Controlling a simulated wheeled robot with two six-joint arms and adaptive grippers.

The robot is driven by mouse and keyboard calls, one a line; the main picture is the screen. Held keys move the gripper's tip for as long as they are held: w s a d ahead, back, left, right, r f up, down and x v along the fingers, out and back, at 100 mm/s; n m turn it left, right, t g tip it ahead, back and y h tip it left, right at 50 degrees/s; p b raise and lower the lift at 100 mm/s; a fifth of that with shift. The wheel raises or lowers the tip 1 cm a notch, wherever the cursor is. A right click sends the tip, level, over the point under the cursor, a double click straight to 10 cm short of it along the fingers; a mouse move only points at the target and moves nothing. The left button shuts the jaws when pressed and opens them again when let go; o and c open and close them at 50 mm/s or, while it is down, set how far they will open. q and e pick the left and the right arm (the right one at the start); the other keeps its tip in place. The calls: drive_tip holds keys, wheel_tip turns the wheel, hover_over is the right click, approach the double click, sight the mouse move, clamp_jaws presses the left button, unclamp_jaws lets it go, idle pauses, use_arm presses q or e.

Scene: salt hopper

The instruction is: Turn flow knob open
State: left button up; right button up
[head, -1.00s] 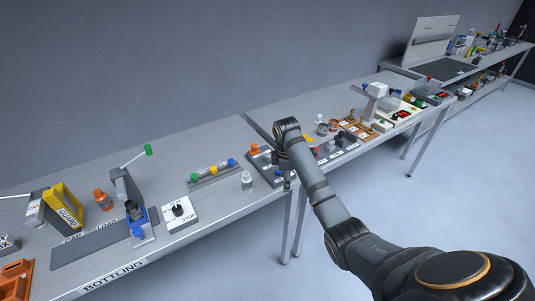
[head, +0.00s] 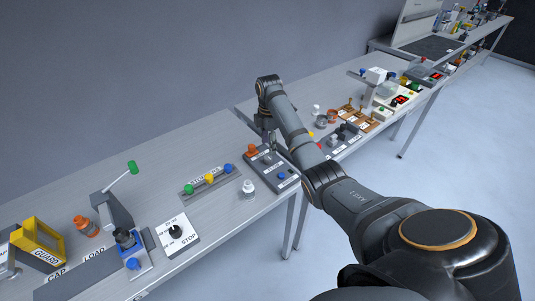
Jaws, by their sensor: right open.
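My right gripper (head: 268,139) points down over the back part of a dark panel (head: 263,163) on the bench. It is open, small in the picture and partly hidden by my right arm. An orange knob (head: 252,149) stands on the panel just left of the gripper, and a blue knob (head: 281,175) sits nearer the front edge. The panel's labels are too small to read. A black knob (head: 176,231) sits on a white plate marked STOP (head: 183,245), farther left. I cannot tell which knob is the flow knob. My left gripper is out of view.
A white bottle (head: 248,188) stands left of the panel, near the front edge. Behind it is a rail with green, yellow and blue buttons (head: 210,180). A green-tipped lever (head: 132,167) rises at the left. Trays and small devices crowd the right side.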

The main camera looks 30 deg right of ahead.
sight(268, 157)
drive_tip(key=f, duration=0.4)
drive_tip(key=shift+w, duration=0.25)
wheel_tip(268, 157, down, 2)
drive_tip(key=shift+f+p, duration=0.2)
drive_tip(key=shift+p, duration=0.15)
drive_tip(key=shift+s+f, duration=0.1)
drive_tip(key=shift+f, duration=0.3)
drive_tip(key=shift+c, duration=0.9)
drive_tip(key=c, duration=0.9)
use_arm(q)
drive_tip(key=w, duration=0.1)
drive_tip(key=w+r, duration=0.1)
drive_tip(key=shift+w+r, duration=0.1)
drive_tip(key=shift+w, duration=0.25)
use_arm(e)
clamp_jaws()
